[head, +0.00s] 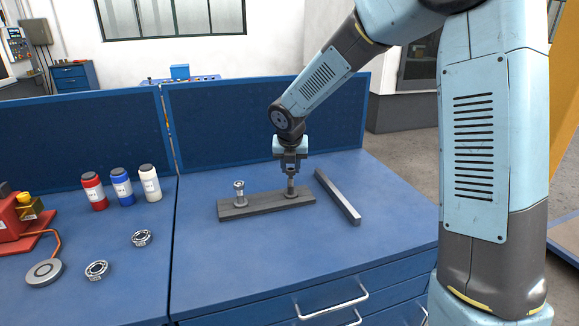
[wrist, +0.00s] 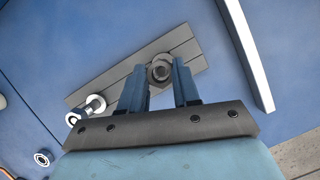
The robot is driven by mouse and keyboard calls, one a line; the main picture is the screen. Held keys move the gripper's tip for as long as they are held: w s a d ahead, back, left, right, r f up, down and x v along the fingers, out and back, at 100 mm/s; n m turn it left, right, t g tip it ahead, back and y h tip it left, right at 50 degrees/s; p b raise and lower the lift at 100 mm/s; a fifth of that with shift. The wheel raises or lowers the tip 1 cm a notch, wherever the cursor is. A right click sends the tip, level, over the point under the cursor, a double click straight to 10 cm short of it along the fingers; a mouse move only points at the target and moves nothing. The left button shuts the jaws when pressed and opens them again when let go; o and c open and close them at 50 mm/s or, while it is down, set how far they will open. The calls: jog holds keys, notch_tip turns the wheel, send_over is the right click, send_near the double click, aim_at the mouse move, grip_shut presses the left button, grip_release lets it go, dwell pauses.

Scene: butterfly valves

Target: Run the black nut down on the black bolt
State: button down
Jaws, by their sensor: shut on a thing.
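A grey board (head: 264,204) lies on the blue bench with two upright bolts on it. The black bolt (head: 291,190) stands at the board's right end. My gripper (head: 290,172) points straight down over that bolt, its fingers around the bolt's top. In the wrist view my gripper (wrist: 161,68) is shut on the black nut (wrist: 160,72), a dark hexagon with a round centre between the two fingers. The fingers partly hide the nut and bolt, and how far down the nut sits I cannot tell. A silver bolt (head: 239,191) stands at the board's left end, also in the wrist view (wrist: 88,109).
A loose metal bar (head: 338,196) lies right of the board, close by. Red, blue and white bottles (head: 122,187) stand at the left, with ring-shaped parts (head: 97,270) in front. A blue panel (head: 255,122) rises behind. The bench front is clear.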

jog(key=shift+f, duration=0.85)
dwell(1.9)
jog(key=m+h, duration=0.1)
jog(key=m, duration=0.2)
jog(key=m+g+h, duration=0.1)
jog(key=m, duration=0.2)
jog(key=shift+w+a+m, duration=0.15)
jog(key=shift+m, duration=0.15)
jog(key=m+g+h, duration=0.1)
jog(key=m, duration=0.5)
jog(key=shift+w+g+h, duration=0.1)
jog(key=shift+g+h, duration=0.3)
jog(key=m+g, duration=0.2)
jog(key=m, duration=0.3)
jog(key=shift+w+m, duration=0.1)
jog(key=shift+m, duration=0.3)
jog(key=m+g, duration=0.2)
jog(key=m, duration=0.3)
jog(key=shift+m, duration=0.3)
